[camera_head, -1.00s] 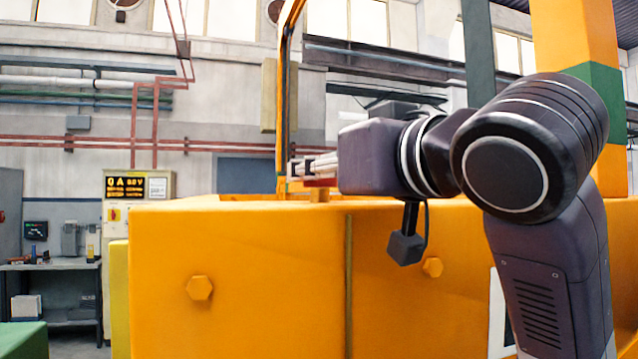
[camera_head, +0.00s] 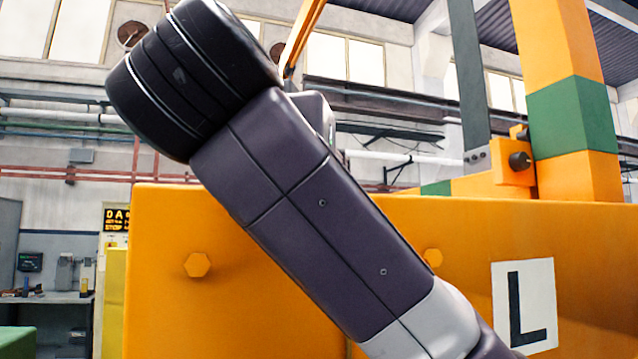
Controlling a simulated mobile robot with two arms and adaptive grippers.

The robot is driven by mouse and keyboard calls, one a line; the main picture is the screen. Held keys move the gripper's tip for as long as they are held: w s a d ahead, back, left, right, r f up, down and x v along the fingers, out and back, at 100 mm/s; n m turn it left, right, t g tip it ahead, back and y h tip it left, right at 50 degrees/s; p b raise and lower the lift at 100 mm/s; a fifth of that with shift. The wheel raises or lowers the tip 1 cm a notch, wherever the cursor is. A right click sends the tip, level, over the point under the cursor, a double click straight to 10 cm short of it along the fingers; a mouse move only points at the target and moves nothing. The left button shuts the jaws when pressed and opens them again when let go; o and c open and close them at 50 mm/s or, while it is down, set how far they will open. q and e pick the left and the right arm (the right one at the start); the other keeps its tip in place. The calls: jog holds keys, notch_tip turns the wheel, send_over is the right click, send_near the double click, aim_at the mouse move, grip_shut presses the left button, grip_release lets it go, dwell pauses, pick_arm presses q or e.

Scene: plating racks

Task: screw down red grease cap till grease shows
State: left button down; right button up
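The red grease cap does not show now. My arm, coming in from the lower right, crosses the middle of the view and covers much of the top edge of the orange housing (camera_head: 160,310). Neither of my grippers is in view, so I cannot see what either one holds. No grease is visible.
A hexagonal bolt head (camera_head: 198,265) sticks out of the housing's front, and a second bolt (camera_head: 433,258) shows beside my arm. A white plate with a black L (camera_head: 525,303) is at the right. An orange and green post (camera_head: 567,120) rises behind.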

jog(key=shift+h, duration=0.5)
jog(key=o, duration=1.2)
